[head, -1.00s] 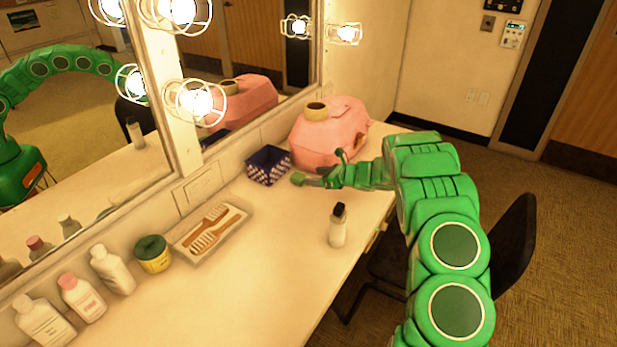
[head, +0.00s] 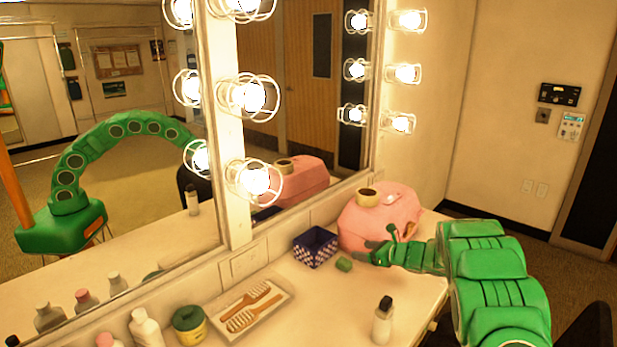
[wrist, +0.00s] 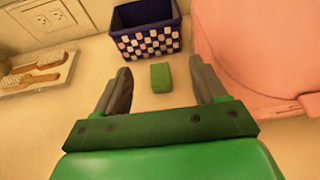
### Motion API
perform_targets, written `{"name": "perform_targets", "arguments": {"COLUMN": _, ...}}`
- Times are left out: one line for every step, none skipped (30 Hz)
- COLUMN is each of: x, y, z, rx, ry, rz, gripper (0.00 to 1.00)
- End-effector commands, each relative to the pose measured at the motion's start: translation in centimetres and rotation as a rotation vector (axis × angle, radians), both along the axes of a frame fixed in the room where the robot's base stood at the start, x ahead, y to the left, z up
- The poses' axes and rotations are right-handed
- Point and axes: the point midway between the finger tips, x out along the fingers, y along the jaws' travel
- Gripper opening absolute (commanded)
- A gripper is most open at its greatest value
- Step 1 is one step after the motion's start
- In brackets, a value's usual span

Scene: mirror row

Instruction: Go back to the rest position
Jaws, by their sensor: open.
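My gripper (head: 374,251) is open and empty, low over the counter beside the pink case. In the wrist view its two grey fingers stand wide apart. A small green block (wrist: 160,77) lies on the counter, between the fingers in that picture and touching neither. In the head view the green block (head: 344,264) lies just left of the fingertips, in front of the purple checkered box (head: 316,247). My green arm reaches in from the lower right.
The pink case (head: 385,222) with a tape roll on top stands close behind my gripper. A dark-capped bottle (head: 383,322) stands near the front edge. A tray (head: 272,318) with brushes, a green-lidded jar (head: 189,325) and bottles stand left. The lit mirror runs along the back.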

Motion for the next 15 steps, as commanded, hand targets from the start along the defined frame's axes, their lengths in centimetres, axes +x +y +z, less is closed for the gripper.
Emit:
{"name": "perform_targets", "arguments": {"x": 1.0, "y": 0.9, "z": 2.2, "rx": 0.007, "ry": -0.016, "rz": -0.015, "gripper": 0.71}}
{"name": "perform_targets", "arguments": {"x": 1.6, "y": 1.2, "z": 3.5, "rx": 0.013, "ry": -0.022, "rz": -0.029, "gripper": 0.71}}
{"name": "perform_targets", "arguments": {"x": 2.2, "y": 1.3, "z": 5.1, "rx": 0.024, "ry": -0.024, "rz": -0.056, "gripper": 0.71}}
{"name": "perform_targets", "arguments": {"x": 2.6, "y": 1.2, "z": 6.1, "rx": 0.032, "ry": -0.022, "rz": -0.080, "gripper": 0.71}}
{"name": "perform_targets", "arguments": {"x": 2.9, "y": 1.1, "z": 7.0, "rx": 0.040, "ry": -0.014, "rz": -0.108, "gripper": 0.71}}
{"name": "perform_targets", "arguments": {"x": 3.2, "y": 0.7, "z": 7.9, "rx": 0.053, "ry": -0.003, "rz": -0.147, "gripper": 0.71}}
{"name": "perform_targets", "arguments": {"x": 3.4, "y": 0.5, "z": 8.6, "rx": 0.064, "ry": 0.005, "rz": -0.174, "gripper": 0.71}}
{"name": "perform_targets", "arguments": {"x": 3.6, "y": 0.2, "z": 9.3, "rx": 0.075, "ry": 0.015, "rz": -0.202, "gripper": 0.71}}
{"name": "perform_targets", "arguments": {"x": 3.8, "y": -0.3, "z": 10.2, "rx": 0.090, "ry": 0.029, "rz": -0.243, "gripper": 0.71}}
{"name": "perform_targets", "arguments": {"x": 3.8, "y": -0.7, "z": 10.7, "rx": 0.100, "ry": 0.041, "rz": -0.275, "gripper": 0.71}}
{"name": "perform_targets", "arguments": {"x": 3.9, "y": -1.1, "z": 11.3, "rx": 0.114, "ry": 0.053, "rz": -0.306, "gripper": 0.71}}
{"name": "perform_targets", "arguments": {"x": 3.9, "y": -1.6, "z": 11.9, "rx": 0.132, "ry": 0.070, "rz": -0.346, "gripper": 0.71}}
{"name": "perform_targets", "arguments": {"x": 3.9, "y": -2.0, "z": 12.4, "rx": 0.145, "ry": 0.083, "rz": -0.380, "gripper": 0.71}}
{"name": "perform_targets", "arguments": {"x": 3.8, "y": -2.4, "z": 12.9, "rx": 0.160, "ry": 0.096, "rz": -0.414, "gripper": 0.71}}
{"name": "perform_targets", "arguments": {"x": 3.7, "y": -2.9, "z": 13.7, "rx": 0.182, "ry": 0.110, "rz": -0.456, "gripper": 0.71}}
